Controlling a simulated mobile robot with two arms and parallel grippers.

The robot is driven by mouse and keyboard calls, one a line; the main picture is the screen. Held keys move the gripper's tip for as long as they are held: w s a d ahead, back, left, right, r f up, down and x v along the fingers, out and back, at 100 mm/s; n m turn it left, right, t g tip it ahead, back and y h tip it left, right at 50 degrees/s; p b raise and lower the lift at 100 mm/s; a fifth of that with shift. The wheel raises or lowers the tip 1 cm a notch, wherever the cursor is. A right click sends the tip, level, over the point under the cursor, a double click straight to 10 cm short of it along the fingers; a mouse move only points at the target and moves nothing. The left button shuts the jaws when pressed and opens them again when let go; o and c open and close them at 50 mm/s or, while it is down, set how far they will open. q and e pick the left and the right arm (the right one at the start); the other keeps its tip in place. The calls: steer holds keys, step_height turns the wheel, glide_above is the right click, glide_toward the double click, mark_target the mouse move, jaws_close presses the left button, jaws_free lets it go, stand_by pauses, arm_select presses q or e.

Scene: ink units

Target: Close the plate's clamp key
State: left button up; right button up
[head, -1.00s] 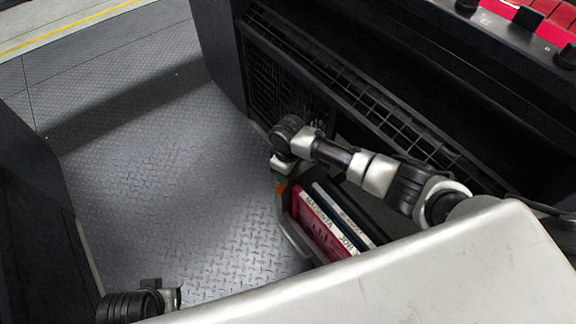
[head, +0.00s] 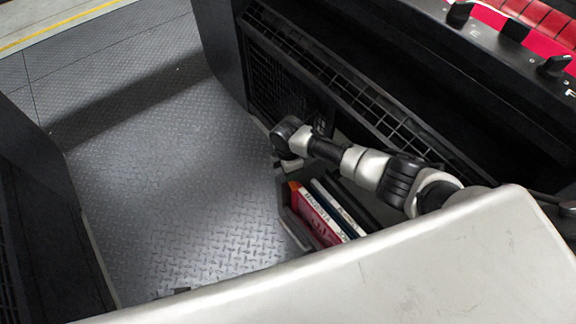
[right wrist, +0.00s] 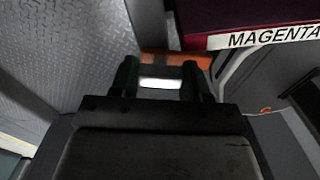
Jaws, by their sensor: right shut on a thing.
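I cannot pick out the clamp key or plate for certain. Black knobs (head: 553,66) line the dark machine's edge (head: 520,58) at the upper right of the head view, beside red sections. My right gripper (right wrist: 160,84) shows in the right wrist view, shut on a small pale piece between its fingertips. An orange strip (right wrist: 172,63) lies just beyond the fingertips. In the head view my right arm reaches left over a tray, and its wrist hides the fingers. Only a dark sliver of my left arm shows at the bottom edge; its fingers are out of sight.
A dark tray (head: 284,212) holds a red case (head: 318,218) and other upright cases beside it. The case's MAGENTA label (right wrist: 270,37) shows in the right wrist view. The patterned metal floor (head: 160,190) is clear. A dark panel (head: 40,210) stands at left.

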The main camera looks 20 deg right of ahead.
arm_select(q)
steer(key=shift+s+f, duration=0.15)
steer(key=shift+f, duration=0.1)
arm_select(e)
steer(key=shift+a+n, duration=0.1)
steer(key=shift+n, duration=1.2)
arm_select(q)
steer(key=shift+s+f, duration=0.1)
arm_select(e)
steer(key=shift+n, duration=0.3)
steer(key=o, duration=0.9)
steer(key=shift+r, duration=0.1)
steer(key=shift+r, duration=0.15)
arm_select(q)
steer(key=s+a+f+p, duration=0.1)
steer(key=s+f+p, duration=0.2)
steer(key=s+f, duration=0.3)
steer(key=shift+s+f+g, duration=0.3)
steer(key=shift+s+f, duration=0.05)
steer(key=shift+f, duration=0.35)
arm_select(e)
step_height(320, 180, up, 10)
steer(key=shift+r, duration=0.2)
arm_select(q)
steer(key=shift+s, duration=0.1)
